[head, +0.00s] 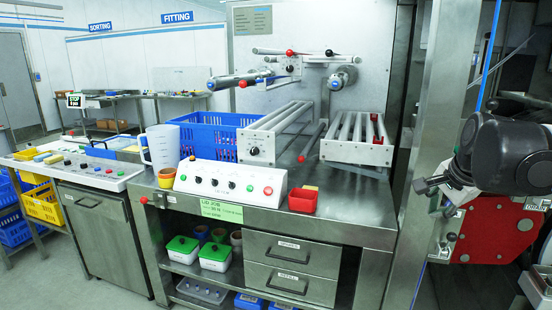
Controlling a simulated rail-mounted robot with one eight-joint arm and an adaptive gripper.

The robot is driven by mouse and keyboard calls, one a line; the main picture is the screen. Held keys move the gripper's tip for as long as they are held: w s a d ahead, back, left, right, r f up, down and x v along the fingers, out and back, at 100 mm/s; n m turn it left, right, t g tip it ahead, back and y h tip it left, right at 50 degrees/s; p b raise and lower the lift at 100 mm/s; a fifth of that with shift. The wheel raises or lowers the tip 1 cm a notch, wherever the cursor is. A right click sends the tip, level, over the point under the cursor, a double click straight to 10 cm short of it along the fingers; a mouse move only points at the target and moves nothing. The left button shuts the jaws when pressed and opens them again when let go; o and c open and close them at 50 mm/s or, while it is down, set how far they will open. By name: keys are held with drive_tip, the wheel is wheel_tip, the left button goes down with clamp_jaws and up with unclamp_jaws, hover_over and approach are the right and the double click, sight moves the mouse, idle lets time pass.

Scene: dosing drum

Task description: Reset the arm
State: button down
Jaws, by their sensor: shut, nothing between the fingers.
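My arm comes in at the right edge, with its dark rounded links in front of a red machine part (492,240). My gripper (424,186) is at the arm's left end, pointing left, and looks shut with nothing held. It is in the air to the right of the steel bench (345,222), near a steel upright post (428,120), and touches nothing that I can make out. Part of the arm is cut off by the picture's edge.
The bench bears a white control box (228,184), a blue crate (208,128), a clear jug (160,147), a red bin (303,200) and two roller racks (262,140) (352,150). Drawers (290,253) sit below. Free floor (75,275) shows at the lower left.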

drive_tip(key=s+a+f+n, duration=0.5)
drive_tip(key=s+a+n, duration=0.2)
drive_tip(key=a, duration=0.3)
drive_tip(key=s+a+f+n+t+y, duration=0.1)
drive_tip(key=s+a+f+n, duration=0.4)
drive_tip(key=s+a+n, duration=0.2)
drive_tip(key=s+a, duration=0.2)
drive_tip(key=a, duration=0.1)
drive_tip(key=shift+s+a+n, duration=0.2)
drive_tip(key=shift+s+n, duration=0.15)
drive_tip(key=shift+n, duration=0.05)
